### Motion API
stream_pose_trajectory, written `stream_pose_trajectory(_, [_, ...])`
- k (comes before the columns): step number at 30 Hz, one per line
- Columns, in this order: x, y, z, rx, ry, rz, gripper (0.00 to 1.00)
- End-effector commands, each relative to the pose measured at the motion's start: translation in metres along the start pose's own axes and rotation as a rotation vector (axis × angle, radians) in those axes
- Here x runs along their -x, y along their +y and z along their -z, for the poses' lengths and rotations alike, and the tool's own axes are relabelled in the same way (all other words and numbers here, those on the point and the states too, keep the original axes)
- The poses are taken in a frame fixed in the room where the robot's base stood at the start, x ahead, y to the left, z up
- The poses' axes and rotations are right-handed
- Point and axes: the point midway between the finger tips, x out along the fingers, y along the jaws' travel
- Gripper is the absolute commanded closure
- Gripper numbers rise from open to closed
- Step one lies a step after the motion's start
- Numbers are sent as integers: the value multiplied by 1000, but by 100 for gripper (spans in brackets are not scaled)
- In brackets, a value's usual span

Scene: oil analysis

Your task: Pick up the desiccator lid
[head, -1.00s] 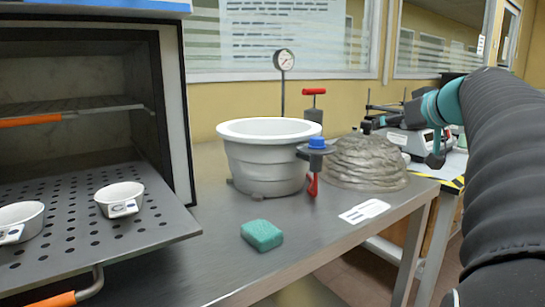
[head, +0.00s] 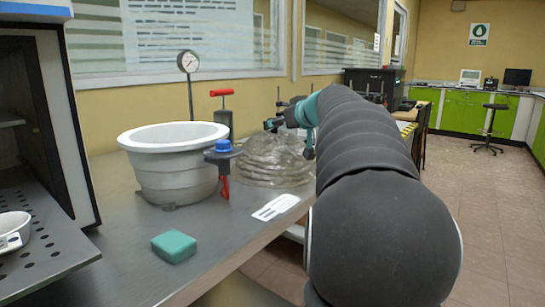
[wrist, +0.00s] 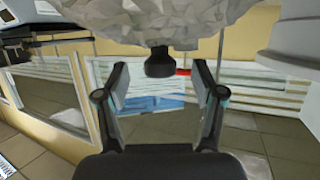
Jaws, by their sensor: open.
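The desiccator lid (head: 262,162) is a crinkled, grey, see-through dome resting on the metal bench, right of the desiccator base (head: 172,178). In the wrist view the lid (wrist: 205,20) fills the top edge, with its black knob (wrist: 160,63) pointing down the picture. My gripper (wrist: 160,72) is open, one finger to each side of the knob, with gaps visible on both sides. In the head view my gripper is small and partly hidden behind my arm, near the lid's top.
A blue-capped valve with a red handle (head: 224,170) stands beside the base. A pressure gauge (head: 188,62) and red-handled pump (head: 221,118) stand behind. A green sponge (head: 174,246) and white label (head: 275,207) lie on the bench (head: 130,270). An open oven is at left.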

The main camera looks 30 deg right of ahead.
Motion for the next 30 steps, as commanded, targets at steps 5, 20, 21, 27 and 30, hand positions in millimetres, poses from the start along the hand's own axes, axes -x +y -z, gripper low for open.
stream_pose_trajectory(5, [-27,0,-2,-1,-3,3,32])
stream_pose_trajectory(20, [-38,0,-2,0,-1,1,74])
stream_pose_trajectory(21, [-38,0,-2,0,-1,1,84])
stream_pose_trajectory(27, [-38,0,-3,0,-2,2,100])
stream_pose_trajectory(30, [-37,0,-2,1,0,1,100])
